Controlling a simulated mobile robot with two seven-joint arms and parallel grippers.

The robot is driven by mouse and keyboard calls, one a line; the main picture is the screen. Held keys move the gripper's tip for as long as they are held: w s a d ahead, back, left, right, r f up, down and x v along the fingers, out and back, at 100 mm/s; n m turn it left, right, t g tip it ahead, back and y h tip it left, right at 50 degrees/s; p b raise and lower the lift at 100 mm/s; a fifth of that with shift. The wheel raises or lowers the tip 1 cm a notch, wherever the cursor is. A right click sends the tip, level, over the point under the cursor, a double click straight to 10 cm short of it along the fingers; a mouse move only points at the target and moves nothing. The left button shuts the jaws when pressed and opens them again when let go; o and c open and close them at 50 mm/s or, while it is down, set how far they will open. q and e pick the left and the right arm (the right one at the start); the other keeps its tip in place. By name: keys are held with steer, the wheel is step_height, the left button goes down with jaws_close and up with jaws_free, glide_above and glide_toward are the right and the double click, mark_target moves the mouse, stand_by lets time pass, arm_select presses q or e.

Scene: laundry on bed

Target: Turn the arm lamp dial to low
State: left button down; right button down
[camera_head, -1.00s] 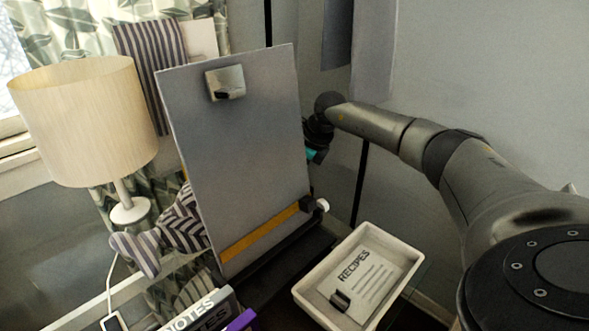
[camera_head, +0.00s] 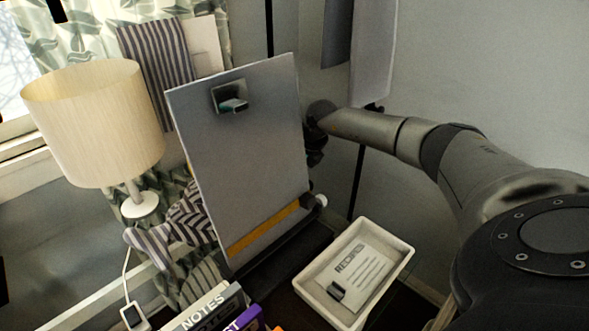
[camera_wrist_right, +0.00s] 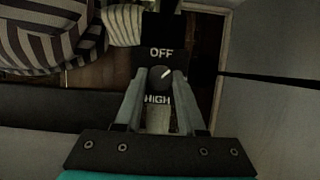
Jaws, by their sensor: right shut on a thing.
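In the right wrist view the dial (camera_wrist_right: 158,82) is a small dark round knob with a pale pointer line, tilted up and to the right. The dark plate around it reads OFF above and HIGH below; no LOW label is readable. My right gripper (camera_wrist_right: 159,76) is shut on the knob, a finger on each side. In the head view my right arm reaches behind a grey upright panel (camera_head: 245,165), which hides the dial and most of the gripper. A teal and grey shape shows in the panel's small square. My left gripper is out of view.
A lamp with a cream shade (camera_head: 95,120) stands at left. A white tray (camera_head: 310,292) with a RECIPES card sits below the panel, and several books (camera_head: 215,310) stand at the bottom edge. Striped cloth (camera_head: 175,235) lies behind the panel.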

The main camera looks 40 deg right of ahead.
steer(key=c, duration=0.8)
jaws_free()
steer(key=shift+c, duration=0.2)
steer(key=o, duration=0.3)
steer(key=shift+o, duration=0.2)
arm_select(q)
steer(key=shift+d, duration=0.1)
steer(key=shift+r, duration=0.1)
arm_select(e)
steer(key=shift+r, duration=0.15)
